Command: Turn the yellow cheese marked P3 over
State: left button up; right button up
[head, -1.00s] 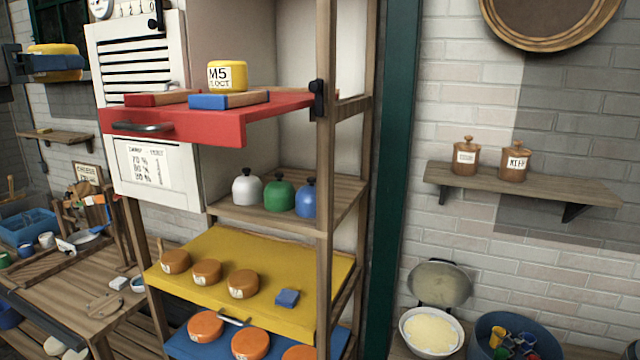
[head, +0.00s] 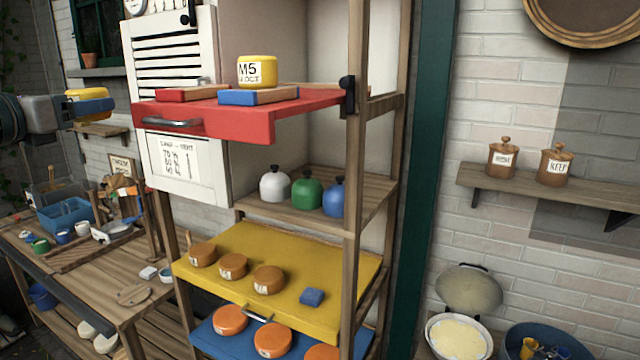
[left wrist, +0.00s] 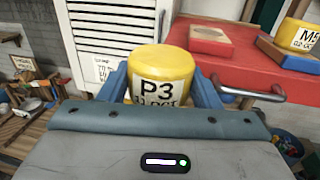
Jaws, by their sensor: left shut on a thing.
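The yellow cheese marked P3 (left wrist: 160,80) is held between the blue fingers of my left gripper (left wrist: 162,100). Its label reads upright in the left wrist view. In the head view my left gripper (head: 95,108) is at the left, in the air left of the red drawer (head: 205,125), with the cheese (head: 88,95) partly hidden by the blue finger. My right gripper does not show.
White, green and blue bells (head: 307,190) stand on the wooden shelf below. Orange cheeses lie on the yellow shelf (head: 330,262) and the blue one. A wooden post (head: 352,200) stands at the drawer's right. A cluttered workbench (head: 120,285) is at the lower left.

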pick_arm(q)
jog(key=w+d+f+m+g+h, duration=0.1)
jog(key=d+f+h, duration=0.15)
jog(key=f, duration=1.05)
jog(key=w+d+f+m+h, duration=0.1)
jog(key=d+f, duration=0.2)
jog(key=f, duration=1)
jog(key=s+d+f+m+g+h, duration=0.1)
jog(key=s+d+f+h, duration=0.3)
jog(key=f, duration=0.6)
jog(key=s+d+f+m+g+y, duration=0.1)
jog(key=s+d+f+m, duration=0.1)
jog(key=s+f, duration=0.6)
jog(key=w+d+f+n+t+y, duration=0.1)
jog(key=w+d+f+n+y, duration=0.15)
jog(key=d, duration=0.85)
jog(key=s+f+n+t+y+b, duration=0.1)
jog(key=s+f+n+y+b, duration=0.1)
jog(key=f+y+b, duration=0.2)
jog(key=s+f+n+t+y+b, duration=0.1)
jog(key=s+f+n+y+b, duration=0.2)
jog(key=f+b, duration=0.7)
jog(key=shift+s+f+y, duration=0.35)
jog(key=shift+f+y, duration=0.15)
jog(key=shift+f, duration=1.7)
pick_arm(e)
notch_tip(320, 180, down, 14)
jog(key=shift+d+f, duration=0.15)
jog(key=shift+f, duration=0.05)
